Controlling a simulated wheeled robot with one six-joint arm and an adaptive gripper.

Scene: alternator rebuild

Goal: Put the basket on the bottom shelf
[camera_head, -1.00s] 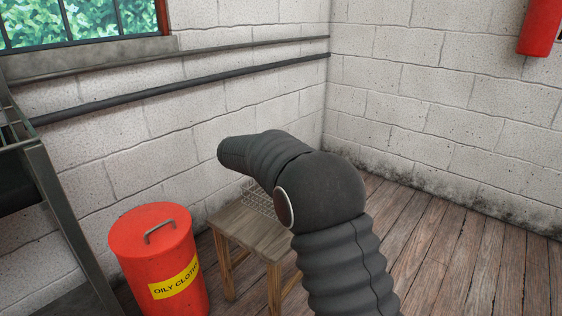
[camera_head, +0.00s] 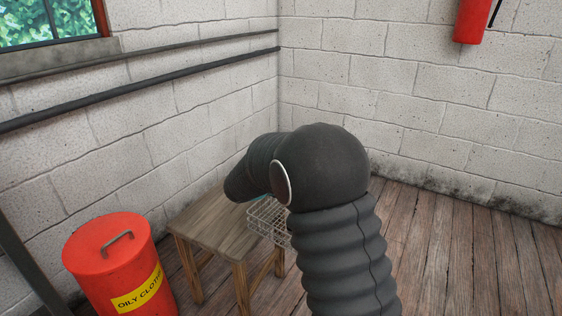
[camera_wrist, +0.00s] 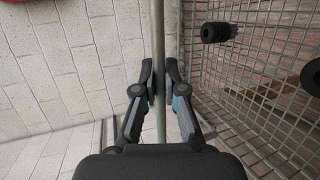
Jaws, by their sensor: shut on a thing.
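The wire basket (camera_head: 268,220) is grey mesh and shows in the head view beside the right edge of the wooden stool, partly behind my arm. In the wrist view the basket's mesh (camera_wrist: 255,75) fills the right side. A black cylindrical part (camera_wrist: 215,32) and another dark round part (camera_wrist: 313,75) show within it. My gripper (camera_wrist: 160,80) is shut on the basket's thick rim rod, which runs between the fingertips. In the head view the gripper is mostly hidden by my arm. No shelf board is visible; only a dark metal post (camera_head: 27,268) shows at far left.
The wooden stool (camera_head: 215,225) has a bare top. A red oily-cloth bin (camera_head: 115,265) stands to its left. A red extinguisher (camera_head: 471,20) hangs on the right wall. Wooden floor (camera_head: 450,250) at right is clear; block walls meet behind the stool.

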